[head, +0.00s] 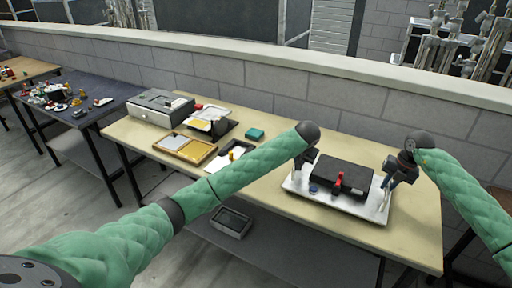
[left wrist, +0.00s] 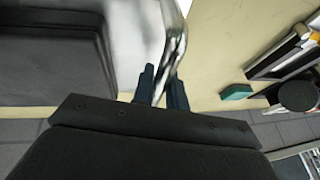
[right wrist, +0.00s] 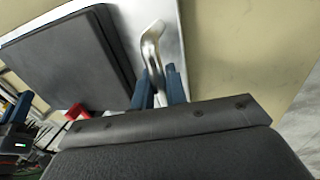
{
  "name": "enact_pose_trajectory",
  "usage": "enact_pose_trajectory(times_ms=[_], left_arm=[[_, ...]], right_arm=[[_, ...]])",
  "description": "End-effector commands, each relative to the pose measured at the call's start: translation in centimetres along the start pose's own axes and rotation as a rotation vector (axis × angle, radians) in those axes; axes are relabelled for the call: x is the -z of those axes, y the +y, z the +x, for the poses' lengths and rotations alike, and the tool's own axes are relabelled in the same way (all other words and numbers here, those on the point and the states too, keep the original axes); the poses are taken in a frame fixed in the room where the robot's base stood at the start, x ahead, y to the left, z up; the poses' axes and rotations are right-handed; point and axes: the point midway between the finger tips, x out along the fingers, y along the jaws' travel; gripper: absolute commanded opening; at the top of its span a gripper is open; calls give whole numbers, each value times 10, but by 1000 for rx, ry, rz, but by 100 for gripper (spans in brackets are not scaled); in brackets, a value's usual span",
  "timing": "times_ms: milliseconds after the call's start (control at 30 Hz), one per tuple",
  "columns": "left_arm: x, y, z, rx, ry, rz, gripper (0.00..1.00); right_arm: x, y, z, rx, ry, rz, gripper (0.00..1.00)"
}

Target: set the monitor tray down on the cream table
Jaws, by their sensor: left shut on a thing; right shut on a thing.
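The monitor tray (head: 369,211) is a silver metal tray at the right part of the cream table (head: 270,200). It carries a black flat monitor (head: 342,173), a red item (head: 338,184) and a small blue round item (head: 313,190). My left gripper (head: 297,176) is shut on the tray's left handle, which shows in the left wrist view (left wrist: 174,40). My right gripper (head: 387,183) is shut on the right handle, which shows in the right wrist view (right wrist: 152,48). The tray looks about level; I cannot tell whether its underside touches the table.
Left on the cream table are a grey box-like machine (head: 160,107), a wooden-framed tray (head: 185,148) and a small green box (head: 255,134). A low block wall (head: 330,95) runs behind. A dark table (head: 75,95) with small items stands farther left. The front right tabletop is clear.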

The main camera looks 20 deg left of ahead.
Motion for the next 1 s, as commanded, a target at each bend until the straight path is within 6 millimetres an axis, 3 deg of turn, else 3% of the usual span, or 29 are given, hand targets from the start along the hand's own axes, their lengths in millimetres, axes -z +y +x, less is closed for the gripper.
enact_pose_trajectory(times_ms=[367, 400, 500, 833, 1000], left_arm=[[-5, 2, 14, 1, 1, -1, 0], [-5, 2, 13, 1, 0, -1, 20], [-5, 2, 13, 1, 0, 0, 36], [-5, 3, 10, 0, 0, 0, 36], [-5, 3, -8, -1, 2, 0, 36]], right_arm=[[0, -3, 15, 0, -1, 0, 0], [0, -3, 14, 0, 0, 1, 20], [0, -3, 14, 0, 0, 1, 36], [0, -3, 14, 0, 0, 0, 36], [0, -3, 14, 0, 0, 0, 36]])
